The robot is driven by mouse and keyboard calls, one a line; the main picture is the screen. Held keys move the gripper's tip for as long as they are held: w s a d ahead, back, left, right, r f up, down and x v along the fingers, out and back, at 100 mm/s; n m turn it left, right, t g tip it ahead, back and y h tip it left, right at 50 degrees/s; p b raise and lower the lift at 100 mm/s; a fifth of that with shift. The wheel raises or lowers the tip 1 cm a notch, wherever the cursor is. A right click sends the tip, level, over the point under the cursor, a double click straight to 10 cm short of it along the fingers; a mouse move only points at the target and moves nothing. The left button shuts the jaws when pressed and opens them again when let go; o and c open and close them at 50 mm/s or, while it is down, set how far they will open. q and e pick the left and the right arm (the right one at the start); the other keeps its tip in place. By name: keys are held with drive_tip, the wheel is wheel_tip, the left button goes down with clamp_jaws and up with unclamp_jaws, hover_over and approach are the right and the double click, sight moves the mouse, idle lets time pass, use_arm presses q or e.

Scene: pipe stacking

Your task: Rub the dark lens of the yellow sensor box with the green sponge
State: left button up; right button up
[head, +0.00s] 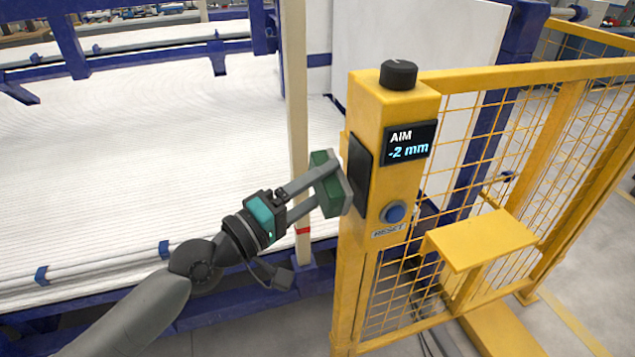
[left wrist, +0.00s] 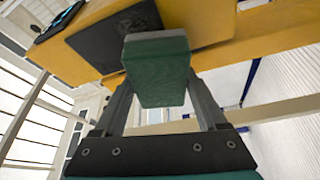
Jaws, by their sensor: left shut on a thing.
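The yellow sensor box (head: 365,105) stands upright at the end of the yellow fence. Its dark lens (head: 358,172) is a dark panel on the box's left side; it also shows in the left wrist view (left wrist: 112,42). My left gripper (head: 327,183) is shut on the green sponge (head: 325,186), which has a grey layer on the side toward the box. In the left wrist view the sponge (left wrist: 158,75) overlaps the lower right part of the lens. The sponge is very close to the lens; I cannot tell whether they touch. My right gripper is not in view.
The box carries a black knob (head: 398,74), a display (head: 409,144) reading "AIM -2 mm" and a blue reset button (head: 394,212). A yellow ledge (head: 480,240) juts out at right. A pale post (head: 297,110) stands just behind the gripper, before the rack of white pipes (head: 130,160).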

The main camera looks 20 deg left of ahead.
sight(328, 207)
use_arm(q)
drive_tip(key=shift+w+d, duration=0.25)
drive_tip(key=shift+d, duration=0.1)
drive_tip(key=shift+s, duration=0.1)
drive_tip(key=shift+s+d+r+p, duration=0.1)
drive_tip(key=shift+s+d+p, duration=0.5)
drive_tip(key=shift+s+p, duration=0.35)
drive_tip(key=shift+s+d, duration=0.35)
drive_tip(key=shift+s, duration=0.2)
drive_tip(key=shift+s+d+p, duration=1.1)
drive_tip(key=shift+s+p, duration=0.2)
drive_tip(key=shift+s, duration=0.05)
drive_tip(key=shift+w+a+b, duration=0.75)
drive_tip(key=shift+w+a, duration=0.2)
drive_tip(key=shift+w, duration=0.3)
drive_tip(key=shift+w+a+b, duration=0.5)
drive_tip(key=shift+w+a, duration=0.05)
drive_tip(key=shift+w, duration=0.3)
drive_tip(key=shift+w+a+b, duration=0.45)
drive_tip(key=shift+w+a, duration=0.1)
drive_tip(key=shift+w, duration=0.3)
drive_tip(key=shift+a, duration=0.1)
